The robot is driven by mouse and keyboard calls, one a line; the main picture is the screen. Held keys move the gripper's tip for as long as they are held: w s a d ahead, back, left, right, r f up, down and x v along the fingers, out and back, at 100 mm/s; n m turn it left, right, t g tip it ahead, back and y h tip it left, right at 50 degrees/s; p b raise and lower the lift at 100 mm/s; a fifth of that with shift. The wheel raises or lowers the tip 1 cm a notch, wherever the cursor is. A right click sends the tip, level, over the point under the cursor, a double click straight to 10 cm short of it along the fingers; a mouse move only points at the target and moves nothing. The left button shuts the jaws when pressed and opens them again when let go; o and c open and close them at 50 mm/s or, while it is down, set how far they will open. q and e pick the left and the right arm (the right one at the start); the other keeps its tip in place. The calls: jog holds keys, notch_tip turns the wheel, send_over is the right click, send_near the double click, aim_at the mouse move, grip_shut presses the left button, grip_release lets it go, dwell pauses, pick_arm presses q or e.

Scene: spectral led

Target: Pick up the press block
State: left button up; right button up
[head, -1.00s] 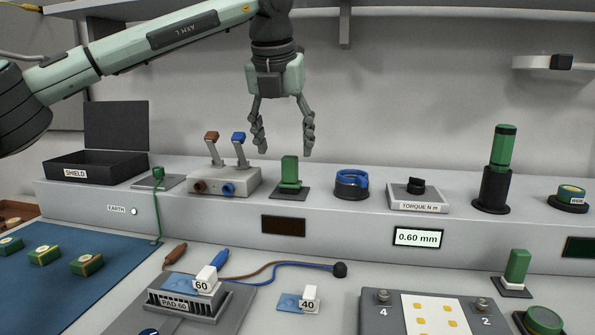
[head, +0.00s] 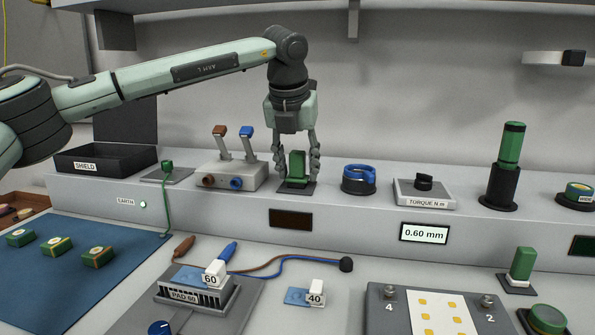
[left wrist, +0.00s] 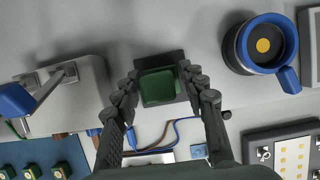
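A green upright block (head: 297,167), which looks like the press block, stands on a small dark base plate (head: 284,187) on the raised grey ledge. My left gripper (head: 297,168) points straight down over it, open, with one finger on each side. In the left wrist view the green block (left wrist: 159,87) shows from above between the fingertips of my left gripper (left wrist: 161,72). The left finger is very close to it; I cannot tell whether it touches. A similar green block (head: 522,263) stands on a white base at the lower right. My right gripper is not in view.
A switch box (head: 230,177) with brown and blue levers stands close left of the gripper. A blue-ringed round holder (head: 358,180) is to the right, then the torque box (head: 424,194). A dark shield tray (head: 105,160) is farther left.

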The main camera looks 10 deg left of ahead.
aim_at(298, 151)
pick_arm(q)
jog(key=c, duration=0.7)
jog(key=shift+o, duration=0.2)
jog(key=shift+r, duration=0.1)
jog(key=shift+r, duration=0.5)
notch_tip(298, 151, up, 3)
jog(key=shift+f, duration=0.1)
jog(key=s+a+r+b, duration=0.2)
jog(key=s+a+r, duration=0.4)
jog(key=a, duration=0.3)
jog(key=shift+s+a+r, duration=0.3)
jog(key=shift+s+r, duration=0.05)
jog(key=shift+r, duration=0.2)
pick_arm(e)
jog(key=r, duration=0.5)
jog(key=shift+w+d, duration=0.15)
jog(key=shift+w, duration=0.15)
